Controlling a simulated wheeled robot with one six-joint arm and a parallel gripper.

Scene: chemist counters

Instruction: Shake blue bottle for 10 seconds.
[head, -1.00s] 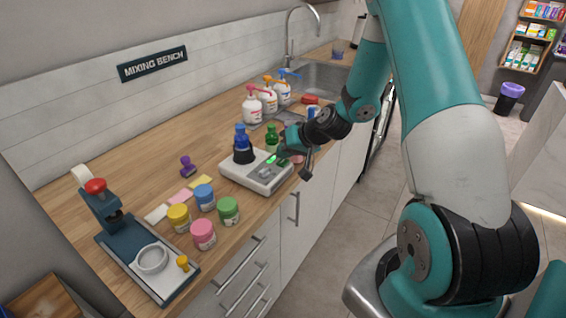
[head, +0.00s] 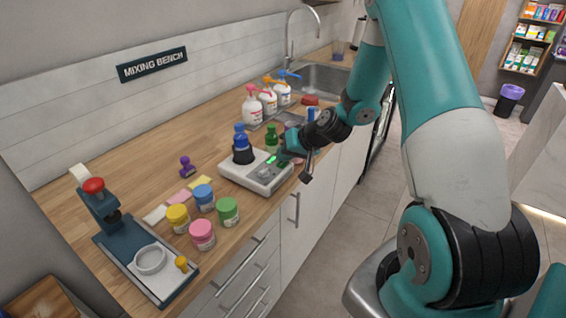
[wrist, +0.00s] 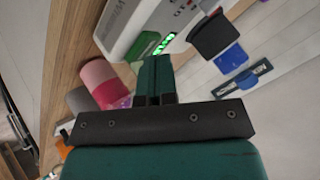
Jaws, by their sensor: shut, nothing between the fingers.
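The blue bottle (head: 241,137) stands upright in a black holder (head: 243,155) on a white bench device (head: 240,178). In the wrist view the blue bottle (wrist: 231,59) shows beyond the black holder (wrist: 212,36). A green lit display (wrist: 165,43) is on the device. My gripper (head: 284,152) is at the device's right side, by the panel end. In the wrist view my gripper (wrist: 154,62) is shut and empty, with its fingertips close to the display. I cannot tell whether they touch the device.
A green bottle (head: 271,136) stands just behind the device, near my gripper. Coloured jars (head: 203,197) and a press (head: 101,205) stand at the front left. Pump bottles (head: 267,101) and a sink (head: 320,79) are farther back.

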